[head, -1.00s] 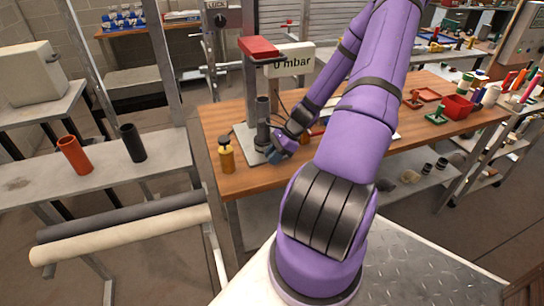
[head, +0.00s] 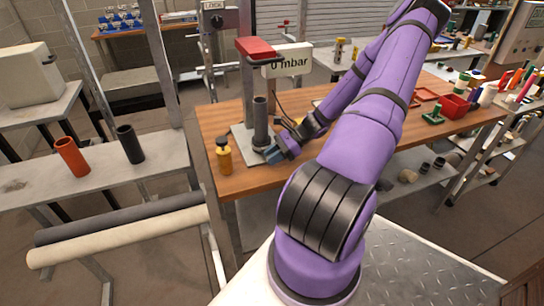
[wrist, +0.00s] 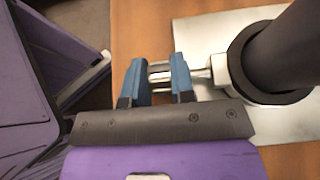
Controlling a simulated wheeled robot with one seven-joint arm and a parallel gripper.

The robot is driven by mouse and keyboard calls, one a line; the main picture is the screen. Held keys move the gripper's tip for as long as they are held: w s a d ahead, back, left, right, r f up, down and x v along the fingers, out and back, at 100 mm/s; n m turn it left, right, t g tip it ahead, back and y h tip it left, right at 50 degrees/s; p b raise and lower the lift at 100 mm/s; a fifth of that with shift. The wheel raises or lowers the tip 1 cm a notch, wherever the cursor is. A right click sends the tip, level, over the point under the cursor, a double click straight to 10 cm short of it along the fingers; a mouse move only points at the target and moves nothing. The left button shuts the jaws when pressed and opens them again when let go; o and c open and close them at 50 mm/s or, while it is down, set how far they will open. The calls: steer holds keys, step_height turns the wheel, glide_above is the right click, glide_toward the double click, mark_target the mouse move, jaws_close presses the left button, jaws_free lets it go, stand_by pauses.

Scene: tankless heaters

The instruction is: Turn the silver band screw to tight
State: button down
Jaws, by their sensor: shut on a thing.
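The silver band screw (wrist: 160,73) shows in the wrist view as a short silver piece between my two blue fingertips. My gripper (wrist: 160,82) is shut on it. A silver shank (wrist: 200,74) runs right from the fingers to the band fitting (wrist: 221,70), beside a dark collar around the dark pipe (wrist: 285,50). In the head view my gripper (head: 276,153) is low beside the foot of the upright dark pipe (head: 260,120), on the pipe's right front. The screw itself is too small to make out there.
The pipe stands on a pale plate on the wooden bench (head: 255,182). A gauge sign (head: 287,62) reading "0 mbar" and a red-topped stand (head: 254,48) rise behind. Red trays (head: 455,105) lie to the right.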

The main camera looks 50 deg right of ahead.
steer(key=c, duration=1)
jaws_free()
steer(key=shift+o, duration=0.2)
steer(key=shift+d, duration=0.1)
steer(key=v, duration=1)
steer(key=shift+s+d+r, duration=0.15)
steer(key=shift+d+r, duration=0.05)
steer(key=shift+r, duration=0.05)
